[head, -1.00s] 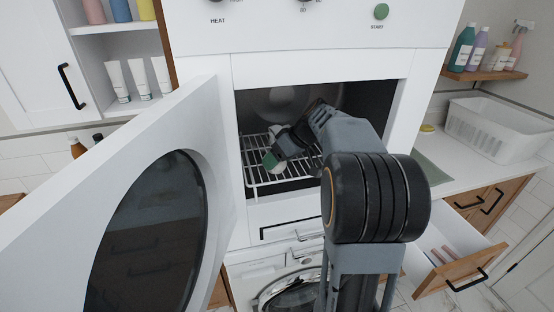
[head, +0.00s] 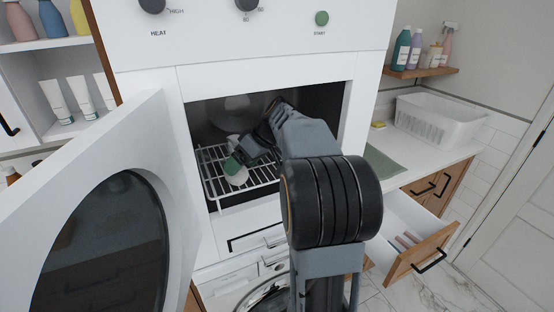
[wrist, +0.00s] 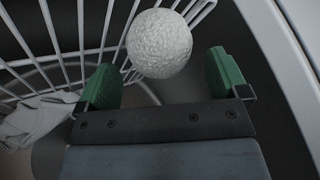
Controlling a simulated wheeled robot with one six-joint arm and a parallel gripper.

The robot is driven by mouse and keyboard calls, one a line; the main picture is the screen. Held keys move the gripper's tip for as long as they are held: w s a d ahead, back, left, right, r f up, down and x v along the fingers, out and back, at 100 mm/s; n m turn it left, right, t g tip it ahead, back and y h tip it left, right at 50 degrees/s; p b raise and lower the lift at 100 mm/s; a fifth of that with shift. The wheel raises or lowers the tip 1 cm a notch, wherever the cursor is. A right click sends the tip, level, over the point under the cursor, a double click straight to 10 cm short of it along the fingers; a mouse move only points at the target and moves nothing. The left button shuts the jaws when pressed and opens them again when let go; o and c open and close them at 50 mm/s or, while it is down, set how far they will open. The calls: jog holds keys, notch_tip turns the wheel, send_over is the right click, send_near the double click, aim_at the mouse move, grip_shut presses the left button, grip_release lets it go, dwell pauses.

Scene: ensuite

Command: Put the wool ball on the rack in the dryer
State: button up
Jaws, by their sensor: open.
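The wool ball (wrist: 160,43) is white and rough-textured. In the wrist view it sits just past the fingertips, roughly centred between them, with dark gaps beside it. The rack (wrist: 80,30) also shows beside the ball in the wrist view. My gripper (wrist: 165,80), with green fingertips, is open and reaches into the dryer through its opening; it also shows in the head view (head: 235,163).
The dryer door (head: 90,200) stands open at the left. At the right are a counter with a white basket (head: 440,120) and an open drawer (head: 420,245).

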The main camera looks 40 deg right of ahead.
jog(key=shift+v, duration=1.2)
jog(key=s+d+b, duration=0.2)
jog(key=s+d, duration=0.5)
jog(key=d, duration=0.3)
jog(key=s+a+f+m+h, duration=0.1)
jog(key=s+a+f+h, duration=0.1)
jog(key=a, duration=0.5)
jog(key=s+a+f+m+h, duration=0.2)
jog(key=s+a+f, duration=0.3)
jog(key=a, duration=0.3)
jog(key=s+a+f+m+h, duration=0.1)
jog(key=s+a+f+h, duration=0.1)
jog(key=a+f, duration=0.4)
jog(key=shift+s+a+m, duration=0.4)
jog(key=shift+s+a, duration=0.35)
jog(key=shift+a, duration=0.15)
